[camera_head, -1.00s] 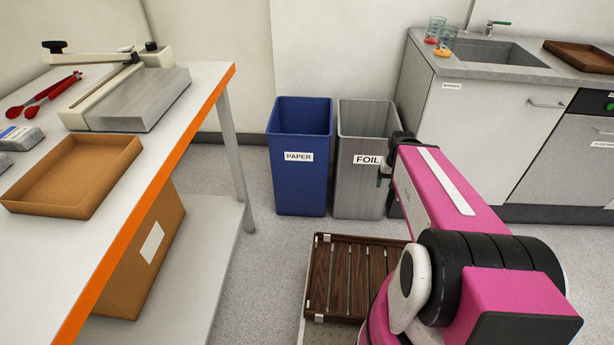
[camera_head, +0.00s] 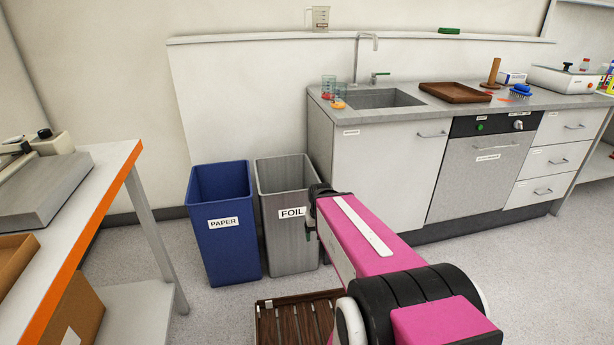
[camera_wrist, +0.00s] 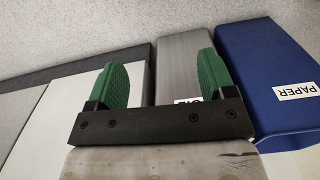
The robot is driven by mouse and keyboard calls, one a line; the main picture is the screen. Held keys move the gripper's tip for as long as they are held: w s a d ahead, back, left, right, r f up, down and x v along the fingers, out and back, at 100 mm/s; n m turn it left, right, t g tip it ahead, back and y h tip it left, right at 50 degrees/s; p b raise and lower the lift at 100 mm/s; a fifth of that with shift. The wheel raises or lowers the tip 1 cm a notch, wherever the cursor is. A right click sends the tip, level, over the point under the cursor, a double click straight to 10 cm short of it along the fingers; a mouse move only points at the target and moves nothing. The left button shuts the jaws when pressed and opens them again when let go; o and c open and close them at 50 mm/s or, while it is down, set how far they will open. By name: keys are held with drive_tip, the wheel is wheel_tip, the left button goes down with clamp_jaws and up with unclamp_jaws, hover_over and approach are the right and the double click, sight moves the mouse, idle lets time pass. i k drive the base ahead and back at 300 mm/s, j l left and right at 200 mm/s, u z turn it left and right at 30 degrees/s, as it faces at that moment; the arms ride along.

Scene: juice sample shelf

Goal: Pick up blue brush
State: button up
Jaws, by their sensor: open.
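A blue brush (camera_head: 521,90) lies on the grey counter to the right of the sink, beside a wooden stand. It is small in the head view and does not show in the wrist view. My gripper (camera_wrist: 160,85) shows in the wrist view with its two green fingers wide apart and nothing between them. In the head view my pink arm is in front of the bins, well to the left of the brush and below the counter top.
The counter (camera_head: 430,105) holds a sink (camera_head: 375,98), two glasses, a brown tray (camera_head: 455,92) and a white device (camera_head: 565,78). A blue paper bin (camera_head: 222,245) and grey foil bin (camera_head: 289,240) stand left of the cabinets. An orange-edged table (camera_head: 100,160) is at left.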

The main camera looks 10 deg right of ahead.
sight(521, 91)
drive_tip(key=z, duration=1.7)
drive_tip(key=i+l, duration=0.8)
drive_tip(key=l, duration=0.2)
drive_tip(key=u, duration=0.05)
